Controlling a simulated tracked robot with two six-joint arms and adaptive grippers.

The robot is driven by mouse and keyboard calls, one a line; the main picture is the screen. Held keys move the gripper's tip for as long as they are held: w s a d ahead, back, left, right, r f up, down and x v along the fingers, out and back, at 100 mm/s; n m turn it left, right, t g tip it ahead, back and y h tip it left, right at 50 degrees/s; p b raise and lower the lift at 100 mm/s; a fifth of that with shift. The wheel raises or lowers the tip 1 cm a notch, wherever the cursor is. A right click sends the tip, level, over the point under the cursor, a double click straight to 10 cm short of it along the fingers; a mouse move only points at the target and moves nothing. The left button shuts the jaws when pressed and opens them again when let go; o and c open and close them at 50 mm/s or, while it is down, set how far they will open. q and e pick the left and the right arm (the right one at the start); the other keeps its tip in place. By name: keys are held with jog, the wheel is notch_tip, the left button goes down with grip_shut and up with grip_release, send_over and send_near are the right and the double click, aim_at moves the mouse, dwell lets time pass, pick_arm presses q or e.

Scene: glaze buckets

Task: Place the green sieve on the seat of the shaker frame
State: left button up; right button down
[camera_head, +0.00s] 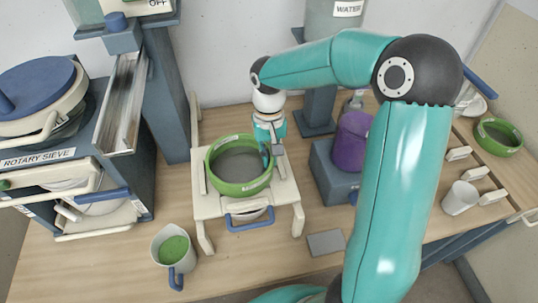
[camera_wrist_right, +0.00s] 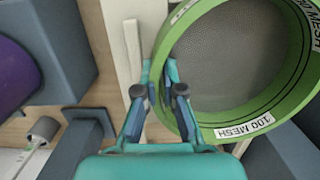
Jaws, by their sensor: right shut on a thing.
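The green sieve (camera_head: 238,163), a round ring with grey mesh, is over the middle of the cream shaker frame (camera_head: 208,208) in the head view. I cannot tell whether it rests on the seat or hangs just above it. In the right wrist view the sieve (camera_wrist_right: 236,55) bears "100 MESH" labels. My right gripper (camera_head: 268,150) is shut on the sieve's right rim; its fingers (camera_wrist_right: 163,85) straddle the ring wall in the wrist view. The seat is mostly hidden under the sieve. My left gripper is not in view.
A second green sieve (camera_head: 498,137) lies at the far right near a white cup (camera_head: 460,198). A purple container (camera_head: 350,142) stands right of the frame. A jug of green glaze (camera_head: 174,250) is front left. The rotary sieve machine (camera_head: 60,160) fills the left.

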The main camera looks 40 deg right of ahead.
jog(key=shift+f, duration=0.35)
jog(key=c, duration=1.2)
grip_release()
jog(key=shift+r, duration=0.15)
jog(key=r, duration=0.7)
jog(key=w+r, duration=0.1)
jog(key=r, duration=0.2)
jog(key=shift+w+d+r, duration=0.1)
jog(key=shift+d+r, duration=0.15)
jog(key=shift+d, duration=0.15)
jog(key=shift+r, duration=0.5)
